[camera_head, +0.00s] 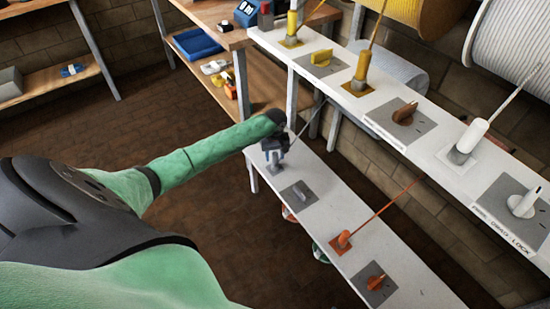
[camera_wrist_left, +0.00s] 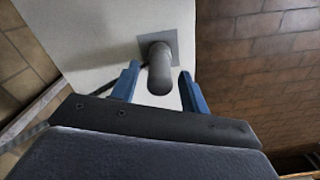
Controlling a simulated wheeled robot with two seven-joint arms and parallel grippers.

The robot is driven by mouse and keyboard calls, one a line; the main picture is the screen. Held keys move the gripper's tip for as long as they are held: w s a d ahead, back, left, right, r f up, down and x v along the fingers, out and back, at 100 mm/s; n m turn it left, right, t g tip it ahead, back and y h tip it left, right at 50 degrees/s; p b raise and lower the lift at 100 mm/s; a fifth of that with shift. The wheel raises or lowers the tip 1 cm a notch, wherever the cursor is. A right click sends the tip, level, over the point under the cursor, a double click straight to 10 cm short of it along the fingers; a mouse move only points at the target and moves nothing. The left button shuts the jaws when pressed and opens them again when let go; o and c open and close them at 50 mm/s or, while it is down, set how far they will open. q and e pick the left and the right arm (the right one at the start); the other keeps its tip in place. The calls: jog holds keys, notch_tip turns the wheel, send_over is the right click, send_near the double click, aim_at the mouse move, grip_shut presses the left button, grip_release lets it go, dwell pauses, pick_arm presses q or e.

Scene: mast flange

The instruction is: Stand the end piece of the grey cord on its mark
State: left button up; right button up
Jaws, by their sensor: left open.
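The grey end piece (camera_wrist_left: 160,72) is a rounded grey cylinder standing on a square grey mark (camera_wrist_left: 186,40) near the edge of the white lower shelf. In the wrist view it looks upright on the mark, though its foot is partly hidden by its own top. My left gripper (camera_wrist_left: 159,84) is open, with one blue finger on each side of the end piece and gaps visible on both sides. In the head view my left gripper (camera_head: 276,146) is over the far end of the lower shelf and hides most of the end piece. The dark grey cord (camera_head: 308,122) rises behind it. My right gripper is out of view.
On the lower shelf (camera_head: 330,205) are a grey knob plate (camera_head: 298,195), an orange end piece (camera_head: 344,238) with its taut cord, and an orange knob (camera_head: 376,282). The upper shelf (camera_head: 410,140) holds yellow and white end pieces. The floor at left is clear.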

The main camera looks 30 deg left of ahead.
pick_arm(q)
notch_tip(320, 180, up, 11)
jog(key=shift+f, duration=0.2)
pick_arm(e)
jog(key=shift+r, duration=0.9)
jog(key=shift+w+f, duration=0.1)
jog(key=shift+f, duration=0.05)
